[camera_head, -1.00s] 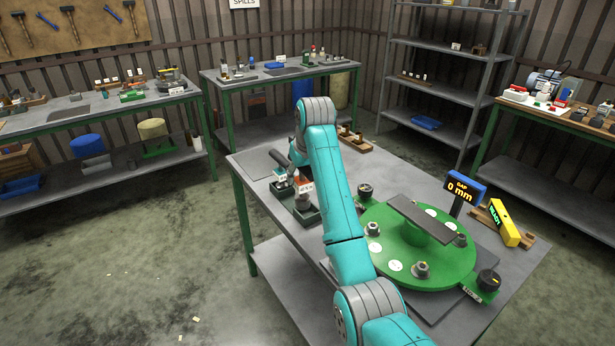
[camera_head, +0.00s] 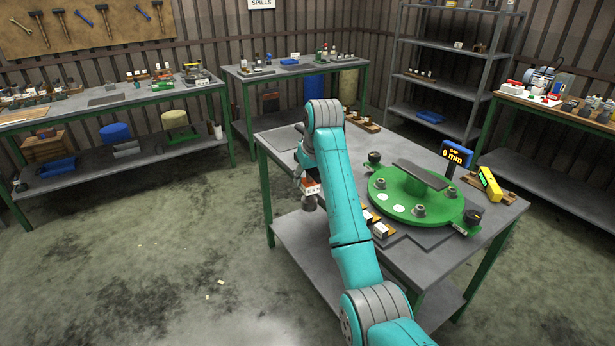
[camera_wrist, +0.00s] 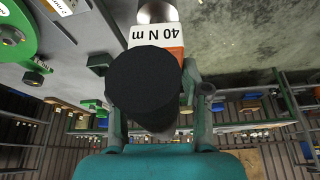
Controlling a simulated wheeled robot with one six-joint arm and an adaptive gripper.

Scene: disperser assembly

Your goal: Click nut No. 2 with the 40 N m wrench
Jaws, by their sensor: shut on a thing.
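My gripper (camera_wrist: 158,108) is shut on the 40 N m wrench (camera_wrist: 143,85). In the wrist view its black round end faces the camera, with the white and orange "40 N m" label behind. In the head view the wrench (camera_head: 309,188) hangs below my wrist, in front of the table's left edge. The green disc (camera_head: 396,204) lies to its right on the table, apart from it, and bears several grey nuts, one at the front (camera_head: 420,211). A nut (camera_wrist: 34,78) also shows in the wrist view. I cannot tell which is No. 2.
The table (camera_head: 278,138) carries a "0 mm" gap display (camera_head: 457,155) and a yellow device (camera_head: 489,184) at its right. My arm hides part of the table. Other benches and a shelf rack (camera_head: 445,85) line the walls.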

